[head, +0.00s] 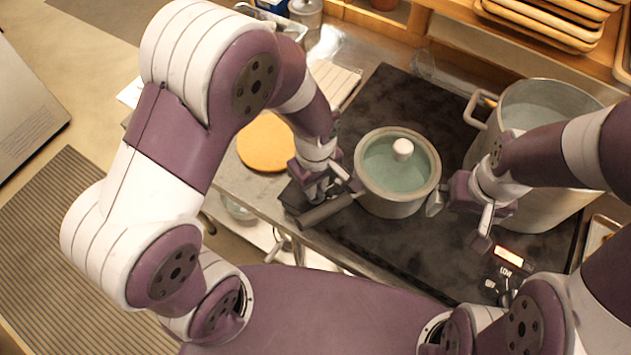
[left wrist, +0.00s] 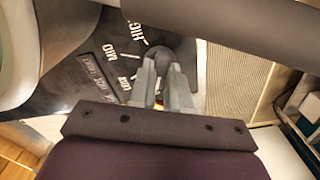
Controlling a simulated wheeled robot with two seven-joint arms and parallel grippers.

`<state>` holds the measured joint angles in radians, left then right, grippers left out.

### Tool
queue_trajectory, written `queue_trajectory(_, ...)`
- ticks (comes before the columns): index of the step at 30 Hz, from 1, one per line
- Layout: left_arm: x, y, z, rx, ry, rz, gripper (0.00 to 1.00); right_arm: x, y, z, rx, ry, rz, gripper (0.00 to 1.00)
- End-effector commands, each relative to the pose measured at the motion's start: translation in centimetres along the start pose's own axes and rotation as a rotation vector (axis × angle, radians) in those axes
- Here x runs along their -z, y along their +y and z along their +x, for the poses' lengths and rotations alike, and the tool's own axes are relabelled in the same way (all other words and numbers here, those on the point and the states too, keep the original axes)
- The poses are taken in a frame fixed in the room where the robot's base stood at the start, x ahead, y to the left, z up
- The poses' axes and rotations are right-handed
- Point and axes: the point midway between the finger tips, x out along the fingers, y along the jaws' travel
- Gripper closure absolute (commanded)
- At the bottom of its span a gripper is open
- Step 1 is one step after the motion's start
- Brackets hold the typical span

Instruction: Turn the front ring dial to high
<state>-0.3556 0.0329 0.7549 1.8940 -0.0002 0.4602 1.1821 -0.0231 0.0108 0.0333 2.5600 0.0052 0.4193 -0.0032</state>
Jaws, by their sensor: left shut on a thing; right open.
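In the head view this gripper (head: 325,190) is at the cooktop's left front corner, beside the saucepan handle (head: 325,212), and the dial is hidden. Which mark the dial points to is not clear. My right gripper (head: 461,215) is open and empty, between the saucepan and the large pot.
A lidded saucepan (head: 371,194) stands on the black cooktop (head: 390,90). A large grey pot (head: 555,210) stands to its right. A second dial (head: 505,298) with LOW and OFF marks and a lit strip is at the right front. A round orange board (head: 264,142) lies left.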

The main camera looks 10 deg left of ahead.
Motion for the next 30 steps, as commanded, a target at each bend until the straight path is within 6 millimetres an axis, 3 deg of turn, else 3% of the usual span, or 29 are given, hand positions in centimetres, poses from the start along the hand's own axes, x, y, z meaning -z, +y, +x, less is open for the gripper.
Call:
queue_trajectory(11, 0.0, 0.1, -0.3, -0.001, 0.0, 0.147, 1.0, 0.1, 0.0, -0.9, 0.0, 0.0, 0.0, 0.0)
queue_trajectory(30, 0.1, 0.1, -0.4, -0.002, 0.001, 0.743, 1.0, 0.4, 0.0, -3.3, 0.0, 0.0, 0.0, 0.0)
